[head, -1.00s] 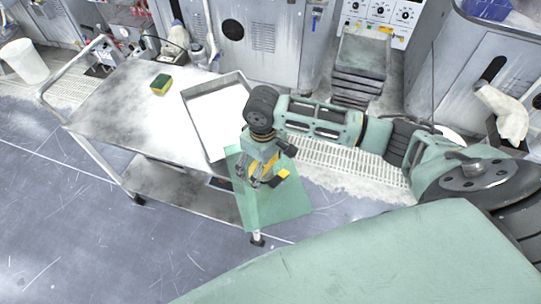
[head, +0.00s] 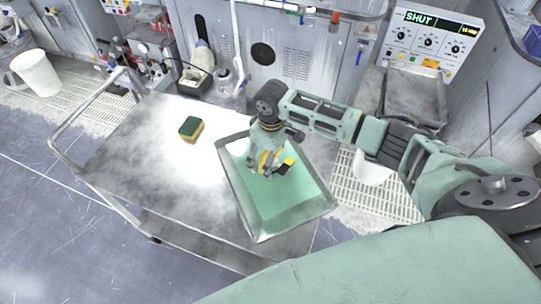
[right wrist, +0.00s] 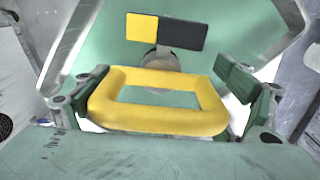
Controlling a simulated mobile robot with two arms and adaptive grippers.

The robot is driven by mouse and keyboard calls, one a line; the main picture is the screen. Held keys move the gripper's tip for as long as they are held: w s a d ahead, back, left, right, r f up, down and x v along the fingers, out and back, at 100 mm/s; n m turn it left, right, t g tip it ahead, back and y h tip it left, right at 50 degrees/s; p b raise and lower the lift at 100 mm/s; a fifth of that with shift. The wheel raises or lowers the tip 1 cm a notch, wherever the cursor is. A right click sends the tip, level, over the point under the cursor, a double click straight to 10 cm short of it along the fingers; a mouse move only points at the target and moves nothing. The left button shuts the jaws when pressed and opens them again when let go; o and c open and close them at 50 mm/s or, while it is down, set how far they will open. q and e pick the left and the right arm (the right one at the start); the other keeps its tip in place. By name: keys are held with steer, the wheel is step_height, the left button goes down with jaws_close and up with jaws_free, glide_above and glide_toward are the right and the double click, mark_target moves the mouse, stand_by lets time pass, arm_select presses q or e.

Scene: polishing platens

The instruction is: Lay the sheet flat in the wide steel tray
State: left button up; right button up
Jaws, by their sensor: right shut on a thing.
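The pale green sheet (head: 285,205) is inside the outline of the wide steel tray (head: 241,197), its edges close to the tray walls. I cannot tell whether it rests fully on the tray floor. In the right wrist view the sheet (right wrist: 115,50) spans between the tray walls (right wrist: 70,42). My right gripper (head: 266,166) is over the sheet, shut on the yellow handle (right wrist: 160,121) of a lifter. The lifter has a black and yellow lever (right wrist: 182,32) and a round grey base (right wrist: 172,60) on the sheet. My left gripper is not in view.
The tray stands on a steel cart (head: 140,150) with a push rail at left. A green and yellow sponge (head: 191,128) lies left of the tray, with bare cart top around it. A panel reading SHUT (head: 435,35) and a white bucket (head: 36,73) stand farther back.

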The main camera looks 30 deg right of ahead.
steer(key=shift+w+r, duration=0.2)
steer(key=shift+w, duration=0.35)
steer(key=shift+s+r, duration=0.2)
steer(key=shift+s, duration=0.15)
steer(key=shift+w+p, duration=0.15)
steer(key=shift+p, duration=0.45)
step_height(320, 180, down, 2)
steer(key=shift+f+b, duration=0.1)
steer(key=shift+b, duration=0.5)
steer(key=shift+f+b, duration=0.6)
steer(key=shift+f, duration=0.75)
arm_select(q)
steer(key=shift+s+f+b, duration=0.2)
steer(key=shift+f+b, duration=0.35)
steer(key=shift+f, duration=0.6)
arm_select(e)
steer(key=shift+f, duration=1.1)
steer(key=shift+f, duration=0.2)
steer(key=o, duration=1.4)
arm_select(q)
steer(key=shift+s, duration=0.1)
arm_select(e)
steer(key=shift+o, duration=0.6)
steer(key=shift+s, duration=0.2)
